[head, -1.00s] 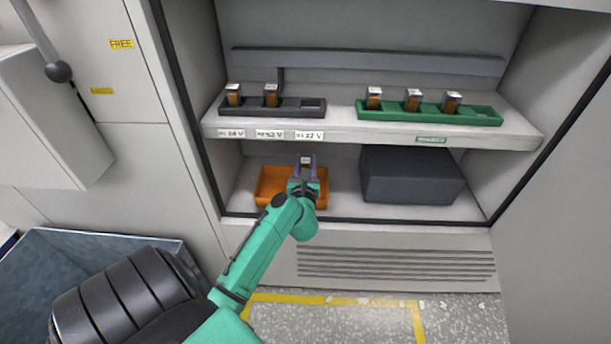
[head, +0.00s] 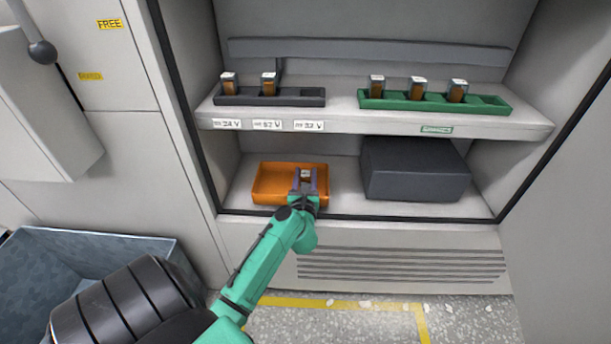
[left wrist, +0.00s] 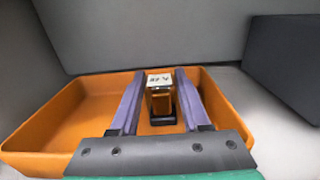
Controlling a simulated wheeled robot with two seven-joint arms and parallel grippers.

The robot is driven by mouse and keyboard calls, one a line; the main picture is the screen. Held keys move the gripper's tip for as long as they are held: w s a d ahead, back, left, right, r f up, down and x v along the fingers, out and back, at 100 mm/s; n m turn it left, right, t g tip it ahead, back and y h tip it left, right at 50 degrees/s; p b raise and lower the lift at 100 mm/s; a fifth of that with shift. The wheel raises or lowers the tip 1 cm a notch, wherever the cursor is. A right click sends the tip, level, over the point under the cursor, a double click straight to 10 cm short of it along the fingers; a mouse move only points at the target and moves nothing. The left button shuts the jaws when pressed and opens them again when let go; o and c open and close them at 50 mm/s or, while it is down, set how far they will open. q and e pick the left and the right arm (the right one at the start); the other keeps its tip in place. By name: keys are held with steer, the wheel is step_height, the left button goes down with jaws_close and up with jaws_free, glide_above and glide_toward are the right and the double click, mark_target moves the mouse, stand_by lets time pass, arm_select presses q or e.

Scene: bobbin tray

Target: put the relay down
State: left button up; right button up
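The relay (head: 306,174), with a pale labelled top, an orange-brown body and a black base, is upright at the right part of the orange tray (head: 262,198) on the lower shelf. It also shows in the left wrist view (left wrist: 161,97), inside the tray (left wrist: 60,115). My left gripper (head: 306,180) reaches into the tray with its purple fingers on either side of the relay. In the left wrist view a narrow gap shows between each finger and the relay, so the gripper looks open around it. My right gripper is not in view.
A dark grey box (head: 415,172) stands right of the tray. The shelf above (head: 345,118) overhangs it, with a black rack (head: 292,100) holding two relays and a green rack (head: 405,104) holding three. The left part of the tray is empty.

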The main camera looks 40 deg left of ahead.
arm_select(q)
steer(key=shift+o, duration=1.2)
steer(key=shift+r, duration=0.1)
